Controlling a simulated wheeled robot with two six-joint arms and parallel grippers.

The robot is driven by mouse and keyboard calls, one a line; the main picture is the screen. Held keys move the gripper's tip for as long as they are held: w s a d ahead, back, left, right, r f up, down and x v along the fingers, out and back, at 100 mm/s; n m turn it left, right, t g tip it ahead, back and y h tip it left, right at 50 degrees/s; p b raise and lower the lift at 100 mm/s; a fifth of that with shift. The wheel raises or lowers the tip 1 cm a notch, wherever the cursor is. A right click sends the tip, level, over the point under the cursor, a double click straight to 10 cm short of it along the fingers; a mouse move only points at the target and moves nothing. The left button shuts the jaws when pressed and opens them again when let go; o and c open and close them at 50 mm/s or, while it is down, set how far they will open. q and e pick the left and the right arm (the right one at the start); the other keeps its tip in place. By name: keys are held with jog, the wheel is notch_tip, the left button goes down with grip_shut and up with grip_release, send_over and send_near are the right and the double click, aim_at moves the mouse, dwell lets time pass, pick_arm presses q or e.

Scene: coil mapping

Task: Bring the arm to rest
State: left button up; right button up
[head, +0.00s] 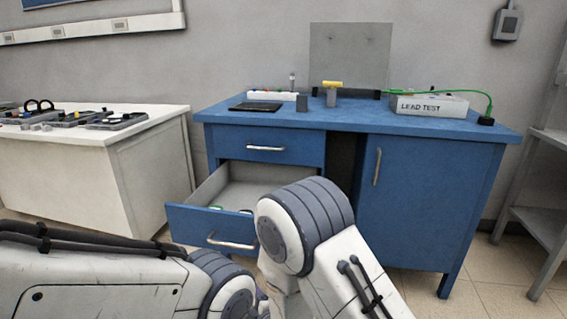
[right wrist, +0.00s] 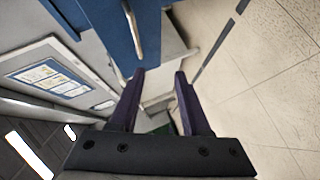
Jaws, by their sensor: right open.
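My right gripper shows in the right wrist view (right wrist: 160,74), with its two dark fingers apart and nothing between them. Beyond the fingertips are a blue panel (right wrist: 118,30) with a metal handle and pale surfaces that I cannot place for sure. In the head view, white and grey arm links of mine cross the lower part of the picture, in front of the blue desk (head: 425,200). Neither gripper shows in the head view. My left gripper is out of view.
The desk's lower drawer (head: 190,222) is pulled out, close behind my arm in the picture. The upper drawer (head: 240,144) is shut. A lead test box (head: 430,106) and a yellow-topped tool (head: 332,88) stand on the desk. A white table (head: 130,145) is left, a grey shelf (head: 545,220) right.

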jog(key=d+r+m+g+h, duration=0.2)
jog(key=d+m+g+h, duration=0.25)
jog(key=d+m, duration=0.8)
jog(key=s+d+r+m+g+h, duration=0.35)
jog(key=s+d+m+g, duration=0.3)
jog(key=s+d, duration=0.7)
jog(key=s+a+r+n+g+y, duration=0.1)
jog(key=s+a+r+n, duration=0.2)
jog(key=s+a, duration=0.3)
jog(key=s+a+r+n+y, duration=0.1)
jog(key=s+a+r+n, duration=0.2)
jog(key=s+a, duration=0.4)
notch_tip(320, 180, up, 29)
jog(key=p, duration=2.9)
jog(key=shift+d+g, duration=0.2)
jog(key=shift+g, duration=0.1)
